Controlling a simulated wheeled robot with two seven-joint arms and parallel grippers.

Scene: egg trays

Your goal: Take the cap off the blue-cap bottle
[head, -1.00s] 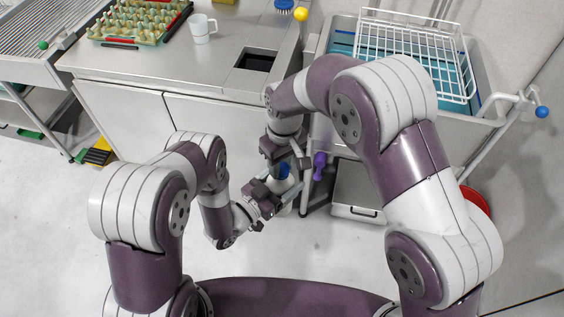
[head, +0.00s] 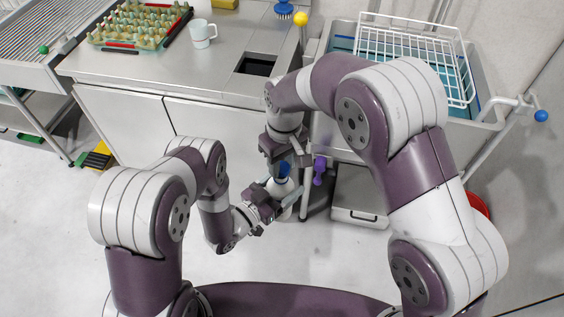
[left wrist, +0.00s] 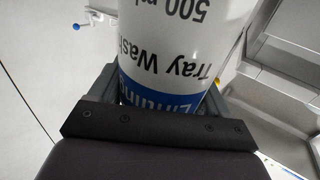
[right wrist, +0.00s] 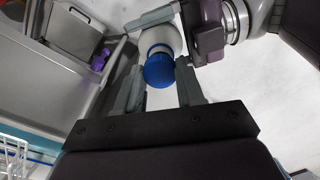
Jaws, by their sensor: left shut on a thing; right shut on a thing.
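The white bottle (head: 284,187) stands upright in my left gripper (head: 272,196), which is shut around its body. The left wrist view shows the bottle (left wrist: 180,50) close up, its print upside down above a blue label band. The blue cap (head: 284,169) is at the bottle's top. My right gripper (head: 284,158) points down from above, its fingers shut on the cap. In the right wrist view the cap (right wrist: 160,71) lies between the fingertips, in line with the bottle's white shoulder (right wrist: 158,38). I cannot tell whether the cap is still seated on the neck.
A steel counter (head: 130,70) behind carries an egg tray (head: 140,22), a white mug (head: 202,32) and a blue brush (head: 284,9). A sink with a white wire rack (head: 415,55) stands at the right.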

